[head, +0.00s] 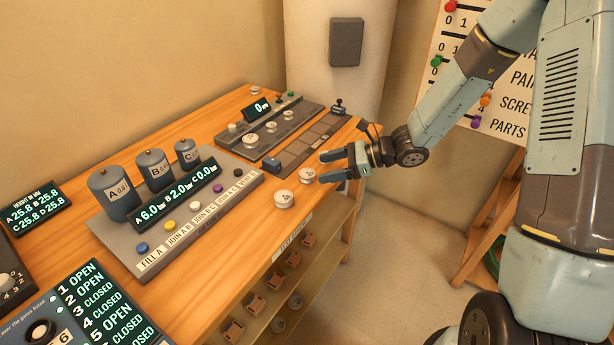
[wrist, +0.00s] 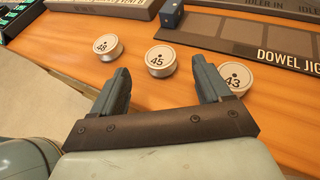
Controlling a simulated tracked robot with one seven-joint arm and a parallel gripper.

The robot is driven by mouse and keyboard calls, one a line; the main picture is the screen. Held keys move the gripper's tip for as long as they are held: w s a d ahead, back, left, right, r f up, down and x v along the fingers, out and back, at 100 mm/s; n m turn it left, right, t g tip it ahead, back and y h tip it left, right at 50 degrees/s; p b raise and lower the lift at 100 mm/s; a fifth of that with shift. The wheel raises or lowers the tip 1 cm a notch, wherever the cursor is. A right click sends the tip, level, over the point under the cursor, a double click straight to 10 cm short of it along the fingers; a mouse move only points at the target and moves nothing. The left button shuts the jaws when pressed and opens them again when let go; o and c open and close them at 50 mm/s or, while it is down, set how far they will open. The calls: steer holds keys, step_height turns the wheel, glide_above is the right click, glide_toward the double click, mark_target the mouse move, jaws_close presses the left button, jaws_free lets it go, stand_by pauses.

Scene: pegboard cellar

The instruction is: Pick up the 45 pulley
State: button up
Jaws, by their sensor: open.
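The 45 pulley (wrist: 160,62) is a small white disc with a black "45" on its top. It lies flat on the wooden bench. In the head view, the matching disc (head: 307,175) sits just left of my gripper's fingertips, its number too small to read. My gripper (wrist: 163,76) is open and empty, with the 45 pulley seen between and just beyond its fingertips. The 48 pulley (wrist: 107,47) lies to its left, and the 43 pulley (wrist: 232,80) to its right, partly covered by a finger in the wrist view.
The dowel jig (wrist: 235,35) and a small blue block (head: 271,164) lie beyond the pulleys. A grey console with three cylinders (head: 118,196) stands at left on the wooden bench (head: 240,240). A shelf (head: 325,235) with several small parts sits below the bench edge.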

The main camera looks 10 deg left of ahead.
mark_target(310, 173)
steer(key=shift+f+x, duration=0.2)
steer(key=shift+x, duration=2.4)
steer(key=shift+d, duration=0.1)
steer(key=shift+c, duration=0.2)
steer(key=c, duration=1.1)
steer(key=shift+r, duration=0.15)
